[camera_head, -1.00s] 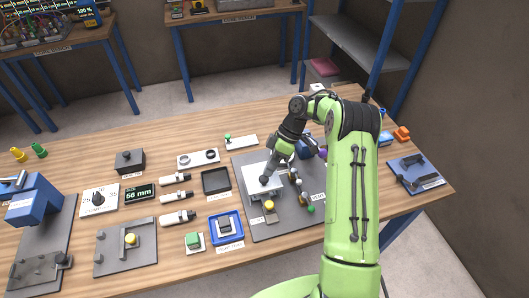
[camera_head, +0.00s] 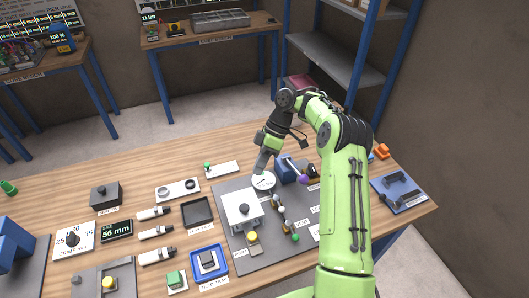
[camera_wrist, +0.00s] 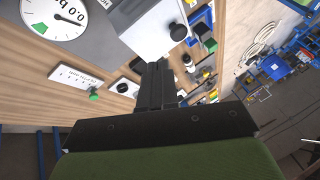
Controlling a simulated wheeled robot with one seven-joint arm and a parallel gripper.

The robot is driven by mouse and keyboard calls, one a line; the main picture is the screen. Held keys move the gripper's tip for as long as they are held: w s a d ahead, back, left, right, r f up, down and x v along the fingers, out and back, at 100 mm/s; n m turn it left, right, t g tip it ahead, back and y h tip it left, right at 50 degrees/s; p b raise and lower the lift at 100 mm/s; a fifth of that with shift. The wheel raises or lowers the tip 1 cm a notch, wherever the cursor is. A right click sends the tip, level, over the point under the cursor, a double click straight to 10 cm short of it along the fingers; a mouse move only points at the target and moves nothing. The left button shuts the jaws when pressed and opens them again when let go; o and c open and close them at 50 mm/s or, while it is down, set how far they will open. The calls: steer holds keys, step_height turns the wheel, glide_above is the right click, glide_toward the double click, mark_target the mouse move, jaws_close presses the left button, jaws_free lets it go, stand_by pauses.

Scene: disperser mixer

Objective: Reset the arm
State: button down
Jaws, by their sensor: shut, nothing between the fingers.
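My arm is lime green and black. My gripper (camera_head: 261,164) is shut and empty, above the far part of the grey mixer plate (camera_head: 231,188). It appears just behind a round white gauge (camera_head: 263,181) in the head view. In the wrist view the dark, closed fingers (camera_wrist: 157,68) point away from the camera. The gauge dial (camera_wrist: 55,17) fills that view's upper left corner, beside a white box (camera_wrist: 145,28) with a black knob. The white box (camera_head: 241,212) stands nearer the front in the head view.
A blue block (camera_head: 284,170) and a purple-ended lever (camera_head: 303,179) stand close right of my gripper. Several small fittings (camera_head: 279,211) run along the plate. A black tray (camera_head: 198,212) and a blue tray (camera_head: 209,260) lie left. Shelving (camera_head: 340,58) stands behind.

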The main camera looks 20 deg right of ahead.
steer(key=s+a+r+m+t+h, duration=0.1)
steer(key=s+a+r+m+h, duration=0.15)
steer(key=s+r, duration=0.45)
steer(key=s+a+r+m+t+h, duration=0.2)
steer(key=s+a+r+m, duration=0.15)
steer(key=r, duration=0.65)
steer(key=s+d+m+t+h, duration=0.1)
steer(key=s+d+m+t, duration=0.2)
steer(key=s, duration=1.4)
steer(key=m+t, duration=0.2)
steer(key=m, duration=0.2)
steer(key=shift+s+m+h, duration=0.3)
steer(key=shift+m+h, duration=0.05)
steer(key=shift+m, duration=0.05)
steer(key=shift+r, duration=0.15)
